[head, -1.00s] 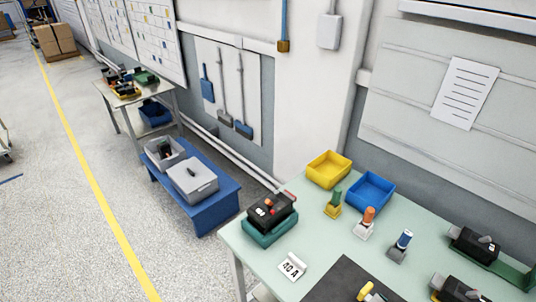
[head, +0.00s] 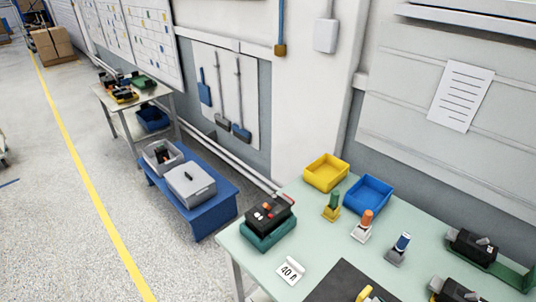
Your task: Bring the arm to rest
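Neither of my arms nor grippers shows in the head view. The pale green workbench (head: 315,237) fills the lower right. On it, a black device with red and orange parts (head: 268,212) sits on a green base (head: 267,238) at the left edge. A white "40 A" card (head: 290,270) lies in front of it. A dark mat (head: 345,283) and part of a yellow-handled item (head: 366,294) are cut off by the bottom edge.
A yellow bin (head: 326,172) and a blue bin (head: 368,194) stand at the bench's back. Green-, orange- and blue-topped pieces (head: 332,205) (head: 363,226) (head: 399,249) stand before them. Black devices (head: 470,246) (head: 455,291) are at right. A low blue table (head: 203,214) and open floor (head: 60,220) lie left.

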